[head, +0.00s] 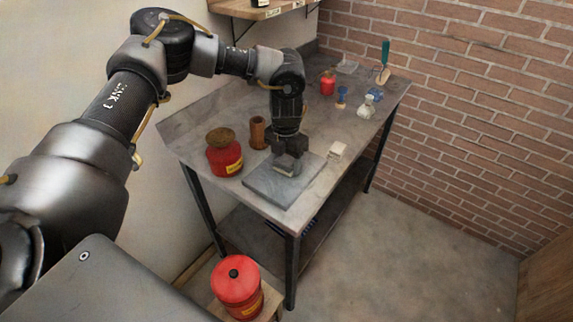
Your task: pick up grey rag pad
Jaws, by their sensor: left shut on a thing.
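My left gripper (287,160) points down over the bench. It is shut on a small grey rag pad (284,170), which shows only in part beneath the fingers. The pad is low over a flat grey slab (272,190) on the bench; I cannot tell whether it still touches the slab. My right gripper is not in view.
The metal bench (310,115) stands against a brick wall. A red pot (224,158) and a brown cylinder (257,132) are left of my gripper, a pale block (338,149) right. Farther back are a red can (328,83) and small bottles. A red canister (237,280) stands below.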

